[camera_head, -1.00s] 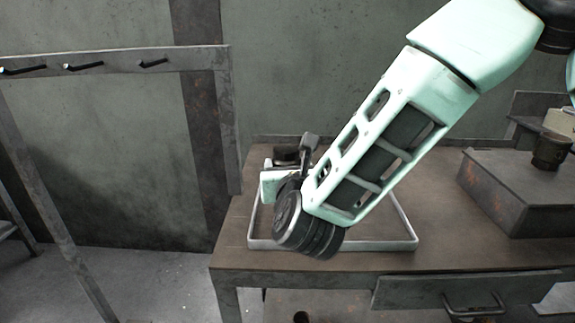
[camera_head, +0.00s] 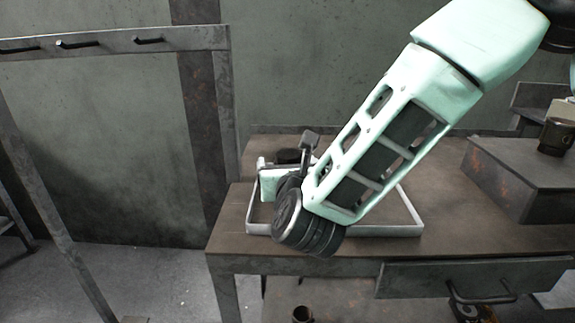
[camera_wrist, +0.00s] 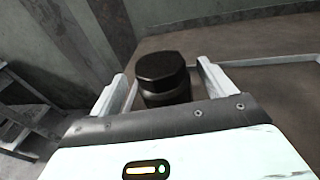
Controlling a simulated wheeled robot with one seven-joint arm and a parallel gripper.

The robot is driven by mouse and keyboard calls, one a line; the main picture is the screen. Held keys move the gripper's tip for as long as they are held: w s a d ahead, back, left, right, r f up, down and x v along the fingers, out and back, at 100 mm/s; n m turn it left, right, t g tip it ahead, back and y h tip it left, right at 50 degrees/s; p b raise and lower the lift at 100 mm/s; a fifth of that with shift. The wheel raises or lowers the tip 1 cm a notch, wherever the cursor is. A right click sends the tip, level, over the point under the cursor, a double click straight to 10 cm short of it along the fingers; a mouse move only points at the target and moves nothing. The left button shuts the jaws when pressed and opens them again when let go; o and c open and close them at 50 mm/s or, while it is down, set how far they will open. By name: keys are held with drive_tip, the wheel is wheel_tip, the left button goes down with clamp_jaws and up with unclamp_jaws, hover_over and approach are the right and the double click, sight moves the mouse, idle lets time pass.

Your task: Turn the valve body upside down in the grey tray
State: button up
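The valve body (camera_wrist: 163,78) is a dark, round piece with a six-sided top in the wrist view. In the head view only a dark bit of it (camera_head: 288,156) shows behind my gripper (camera_head: 268,178). It is at the left part of the grey tray (camera_head: 400,231), whose rim also shows in the wrist view (camera_wrist: 270,61). My gripper (camera_wrist: 162,84) has its two pale fingers apart, one on each side of the valve body. A gap shows at the left finger; the right finger is closer, and contact there is unclear. The valve body's lower part is hidden.
The tray lies on a brown metal bench (camera_head: 460,225) with a drawer (camera_head: 475,277). A raised metal block (camera_head: 520,180) bearing a brown cup (camera_head: 556,136) stands at right. A rack with hooks (camera_head: 110,40) stands at left. Bench room is free right of the tray.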

drive_tip(key=shift+f, duration=0.1)
drive_tip(key=s, duration=0.5)
drive_tip(key=s+d+r, duration=0.1)
drive_tip(key=s, duration=0.5)
drive_tip(key=s+d+r, duration=0.1)
drive_tip(key=s, duration=0.5)
drive_tip(key=shift+r, duration=0.1)
drive_tip(key=shift+a+f+n+g+y, duration=0.15)
drive_tip(key=shift+a+n+y, duration=0.1)
drive_tip(key=shift+n, duration=0.35)
drive_tip(key=shift+a+f+n+g+y, duration=0.15)
drive_tip(key=shift+n+y, duration=0.1)
drive_tip(key=shift+n, duration=0.35)
drive_tip(key=s+a+f+n+g+y, duration=0.1)
drive_tip(key=s+f+n+g+y, duration=0.3)
drive_tip(key=n, duration=0.8)
drive_tip(key=s+a+f+n+g, duration=0.1)
drive_tip(key=s+f+n+g, duration=0.1)
drive_tip(key=n+g, duration=0.65)
drive_tip(key=s+d+f+n+g+h, duration=0.1)
drive_tip(key=s+d+n+g+h, duration=0.2)
drive_tip(key=d+n, duration=0.6)
drive_tip(key=s+d+f+n+h, duration=0.1)
drive_tip(key=s+d+n+h, duration=0.25)
drive_tip(key=d+n, duration=0.45)
wheel_tip(320, 180, up, 22)
drive_tip(key=a+n+p, duration=0.2)
drive_tip(key=p, duration=1.9)
drive_tip(key=shift+s, duration=0.4)
